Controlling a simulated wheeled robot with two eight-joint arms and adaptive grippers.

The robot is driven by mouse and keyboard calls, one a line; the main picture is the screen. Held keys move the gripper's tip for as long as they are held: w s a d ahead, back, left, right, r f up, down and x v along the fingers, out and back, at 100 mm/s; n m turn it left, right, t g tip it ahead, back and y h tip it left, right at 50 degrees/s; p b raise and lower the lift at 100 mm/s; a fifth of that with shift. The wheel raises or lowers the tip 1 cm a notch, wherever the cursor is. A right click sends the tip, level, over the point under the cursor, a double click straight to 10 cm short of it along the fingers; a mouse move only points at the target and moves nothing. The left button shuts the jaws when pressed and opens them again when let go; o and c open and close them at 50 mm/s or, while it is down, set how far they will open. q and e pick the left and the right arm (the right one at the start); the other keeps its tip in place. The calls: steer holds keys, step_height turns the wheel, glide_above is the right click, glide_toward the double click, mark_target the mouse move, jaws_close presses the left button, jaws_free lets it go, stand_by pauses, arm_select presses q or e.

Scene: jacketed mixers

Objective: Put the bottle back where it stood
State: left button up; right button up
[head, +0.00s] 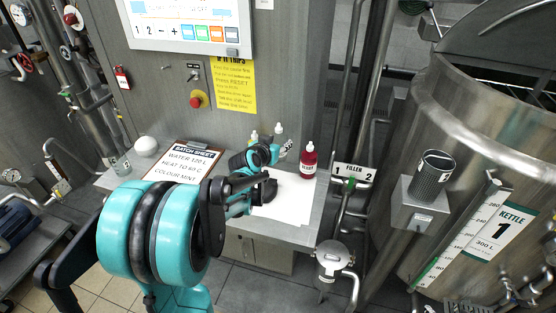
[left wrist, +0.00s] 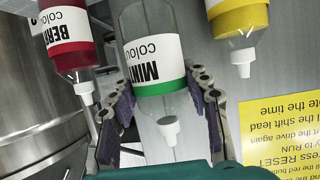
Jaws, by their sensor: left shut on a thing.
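The mint bottle (left wrist: 154,55) is clear, with a white label, a green band and a white nozzle; the left wrist view shows it upside down. My left gripper (left wrist: 163,112) is shut on it, one dark-padded finger on each side. In the head view the left gripper (head: 273,154) is at the back of the counter, with the mint bottle (head: 287,147) upright and partly hidden behind it. Whether its base touches the counter cannot be seen. The red berry bottle (head: 309,160) stands to the right, and a yellow bottle (left wrist: 238,25) is on the other side. My right gripper is not in view.
The counter carries a batch sheet clipboard (head: 188,161), a white round object (head: 146,146) and a white sheet (head: 285,200). A panel with a red button (head: 196,100) rises behind.

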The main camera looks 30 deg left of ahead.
arm_select(q)
steer(key=shift+f, duration=0.8)
steer(key=shift+w+f, duration=0.1)
steer(key=shift+f, duration=0.25)
step_height(320, 180, down, 4)
steer(key=shift+r+b, duration=0.15)
steer(key=shift+b, duration=0.5)
steer(key=shift+a, duration=0.1)
steer(key=o, duration=1.3)
steer(key=shift+o, duration=0.2)
